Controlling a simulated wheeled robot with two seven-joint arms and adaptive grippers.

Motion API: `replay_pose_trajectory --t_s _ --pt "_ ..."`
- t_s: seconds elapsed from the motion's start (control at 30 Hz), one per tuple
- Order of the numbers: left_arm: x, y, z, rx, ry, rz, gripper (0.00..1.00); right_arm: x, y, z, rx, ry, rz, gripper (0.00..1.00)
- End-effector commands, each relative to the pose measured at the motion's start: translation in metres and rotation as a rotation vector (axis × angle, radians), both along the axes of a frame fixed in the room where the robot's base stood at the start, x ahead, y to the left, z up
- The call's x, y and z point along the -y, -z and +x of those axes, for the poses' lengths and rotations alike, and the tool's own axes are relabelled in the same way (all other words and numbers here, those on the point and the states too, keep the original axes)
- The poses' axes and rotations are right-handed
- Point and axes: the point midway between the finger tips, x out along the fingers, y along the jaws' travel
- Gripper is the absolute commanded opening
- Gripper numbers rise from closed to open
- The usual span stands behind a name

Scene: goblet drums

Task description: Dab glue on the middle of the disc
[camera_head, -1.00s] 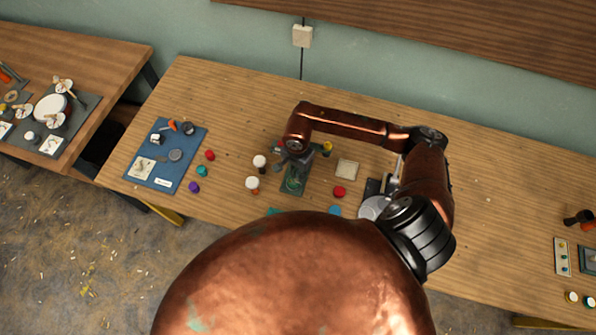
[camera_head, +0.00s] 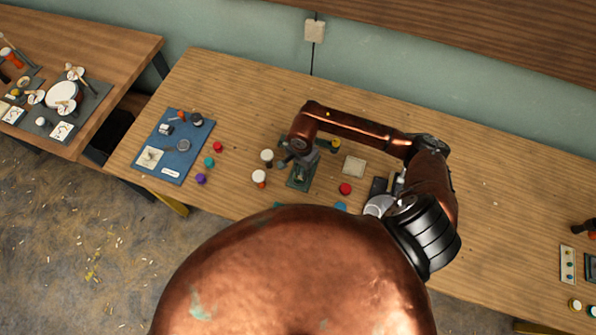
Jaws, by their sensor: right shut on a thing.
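My right gripper (camera_head: 301,165) points down over a small dark green mat (camera_head: 294,185) near the middle of the table. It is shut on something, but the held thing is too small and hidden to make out. A round pale disc-like thing (camera_head: 376,207) lies partly behind my arm, right of the mat. A small grey round thing (camera_head: 183,145) lies on the blue mat (camera_head: 152,133) at the left. I cannot tell which is the task's disc, and I see no glue on either. My left gripper is out of view.
White-topped pots (camera_head: 258,176) stand left of the green mat. A red round piece (camera_head: 345,189) and a beige square (camera_head: 353,166) lie to its right. Red, teal and purple pieces (camera_head: 209,162) lie beside the blue mat. The table (camera_head: 500,200) is largely bare at the right.

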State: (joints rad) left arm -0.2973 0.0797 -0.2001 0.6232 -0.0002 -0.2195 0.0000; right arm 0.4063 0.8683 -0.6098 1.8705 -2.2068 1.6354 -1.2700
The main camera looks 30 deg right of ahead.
Motion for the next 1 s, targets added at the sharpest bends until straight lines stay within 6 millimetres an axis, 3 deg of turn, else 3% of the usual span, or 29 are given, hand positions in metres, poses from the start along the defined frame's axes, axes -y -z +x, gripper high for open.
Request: replay_pose_trajectory --t_s 0.2,0.63,1.0 --pt "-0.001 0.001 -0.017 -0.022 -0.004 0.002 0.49 0.007 -0.007 0.000 0.002 -0.007 0.000 0.00" --pt "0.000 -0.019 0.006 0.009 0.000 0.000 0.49 0.007 -0.050 0.000 0.003 -0.007 -0.001 0.00" --pt "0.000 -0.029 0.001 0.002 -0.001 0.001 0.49 0.008 -0.077 -0.002 0.001 -0.003 0.000 0.00"
